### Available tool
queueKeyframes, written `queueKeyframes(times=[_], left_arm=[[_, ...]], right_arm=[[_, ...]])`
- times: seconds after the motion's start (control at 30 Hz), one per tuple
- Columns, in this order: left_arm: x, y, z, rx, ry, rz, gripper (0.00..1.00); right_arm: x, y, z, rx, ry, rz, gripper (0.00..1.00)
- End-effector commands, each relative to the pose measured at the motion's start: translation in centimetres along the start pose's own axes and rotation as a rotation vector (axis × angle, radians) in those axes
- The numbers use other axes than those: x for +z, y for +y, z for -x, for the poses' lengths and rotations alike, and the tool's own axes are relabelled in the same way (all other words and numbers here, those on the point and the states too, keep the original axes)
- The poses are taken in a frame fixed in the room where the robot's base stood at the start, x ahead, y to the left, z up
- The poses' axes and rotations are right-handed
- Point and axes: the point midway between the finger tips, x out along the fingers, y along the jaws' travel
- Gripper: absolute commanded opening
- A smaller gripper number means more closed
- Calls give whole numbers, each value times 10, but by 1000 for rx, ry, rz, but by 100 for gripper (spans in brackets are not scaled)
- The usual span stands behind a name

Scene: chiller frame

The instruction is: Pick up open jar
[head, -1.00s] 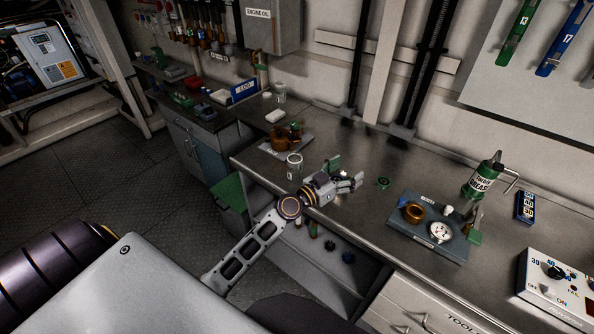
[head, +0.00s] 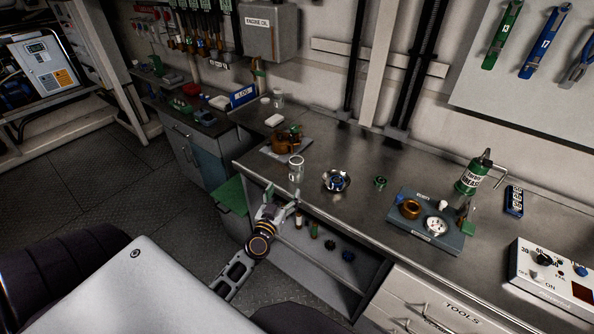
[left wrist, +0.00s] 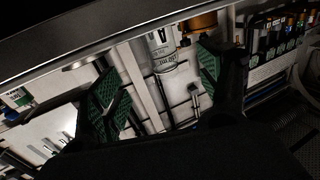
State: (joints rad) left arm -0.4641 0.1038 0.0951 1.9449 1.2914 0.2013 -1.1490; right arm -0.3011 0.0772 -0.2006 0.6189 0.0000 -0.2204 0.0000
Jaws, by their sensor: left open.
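The open jar (head: 296,168) is a clear, pale glass with a dark label, standing upright near the front edge of the bench. My left gripper (head: 282,203) is open and empty, just in front of the bench edge, below the jar in the head view and apart from it. There the jar (left wrist: 163,50) shows between and beyond the two green-padded fingers of the left gripper (left wrist: 157,82). My right gripper is not in view.
A metal bowl with blue items (head: 336,182) stands right of the jar. A copper pot (head: 285,142) sits on a small board behind it. A blue-grey tray (head: 402,228) with brass parts and a gauge, and a green grease can (head: 474,173), are farther right.

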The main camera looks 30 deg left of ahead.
Motion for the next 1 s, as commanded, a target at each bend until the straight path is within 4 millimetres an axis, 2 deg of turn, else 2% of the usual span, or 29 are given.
queueKeyframes(times=[0.37, 1.0], left_arm=[[0, 1, -8, 2, -1, 1, 76], [-1, 1, -58, 2, 1, 0, 76]], right_arm=[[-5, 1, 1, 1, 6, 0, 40], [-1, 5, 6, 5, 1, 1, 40]])
